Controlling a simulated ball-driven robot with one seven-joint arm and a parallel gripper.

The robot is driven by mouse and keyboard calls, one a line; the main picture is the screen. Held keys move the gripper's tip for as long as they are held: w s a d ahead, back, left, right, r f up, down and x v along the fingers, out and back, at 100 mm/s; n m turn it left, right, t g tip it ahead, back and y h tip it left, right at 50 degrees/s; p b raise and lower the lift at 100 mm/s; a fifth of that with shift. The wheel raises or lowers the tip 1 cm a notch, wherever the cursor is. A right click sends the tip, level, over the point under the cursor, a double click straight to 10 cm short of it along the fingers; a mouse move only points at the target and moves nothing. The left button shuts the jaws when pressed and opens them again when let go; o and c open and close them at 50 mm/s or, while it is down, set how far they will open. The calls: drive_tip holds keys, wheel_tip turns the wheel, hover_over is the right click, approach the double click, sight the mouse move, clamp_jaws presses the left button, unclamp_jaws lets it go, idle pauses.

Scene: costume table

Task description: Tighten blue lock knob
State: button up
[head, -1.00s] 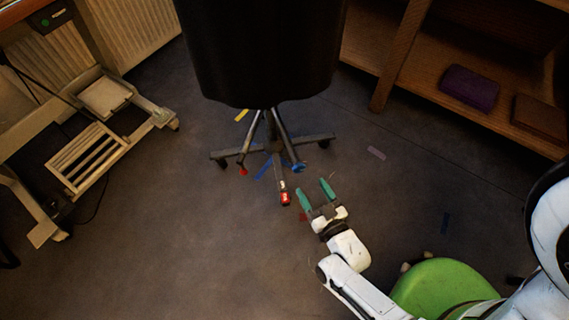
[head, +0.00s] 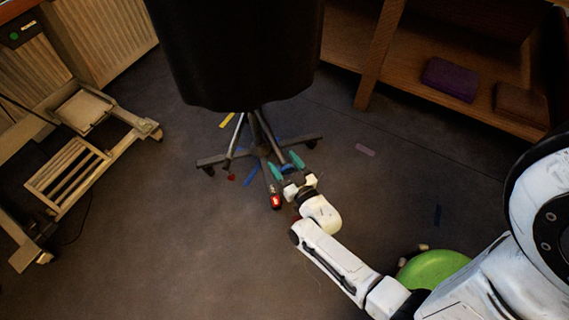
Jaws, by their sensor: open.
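A black costume form (head: 235,55) stands on a metal base with splayed legs (head: 215,160) and angled struts. The blue lock knob (head: 287,169) sits low on the right-hand strut. My gripper (head: 284,164) is open, with its two green fingers around the blue knob, one on each side. I cannot tell whether either finger touches it. A red knob (head: 231,177) is low on the left strut. A red and white piece (head: 276,201) is at the end of the front leg, just left of my gripper.
Strips of yellow (head: 226,120), blue (head: 251,175) and pinkish tape (head: 365,150) lie on the dark floor. A wooden shelf (head: 420,110) holds a purple folded cloth (head: 450,79) and a brown one (head: 521,103). A pale wheeled frame (head: 120,120) stands left.

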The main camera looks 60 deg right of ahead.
drive_tip(key=c, duration=1)
drive_tip(key=shift+o, duration=0.2)
